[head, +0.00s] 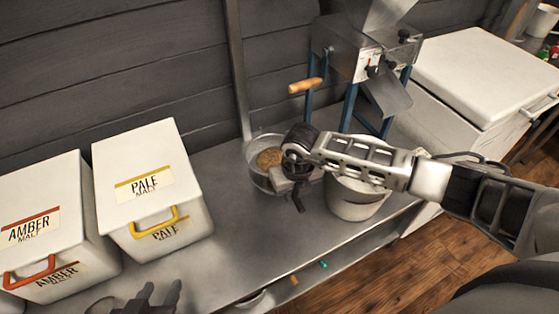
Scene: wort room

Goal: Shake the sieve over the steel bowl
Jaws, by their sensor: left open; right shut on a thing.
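A round metal sieve with tan grain in it (269,158) is at the middle of the steel counter. The steel bowl (257,179) shows around and below it; I cannot tell whether the two touch. My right gripper (296,187) is at the right side of the sieve, shut on it; its wrist hides the handle and the right side of the bowl. My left gripper (163,293) is open and empty, low at the bottom edge of the view, in front of the pale malt bin.
A pale malt bin (150,190) and an amber malt bin (55,225) stand at the left. A grain mill (365,55) with a wooden crank handle (305,86) stands behind. A white bucket (355,205) is under my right arm. A white chest (470,75) stands right. Counter between pale bin and bowl is clear.

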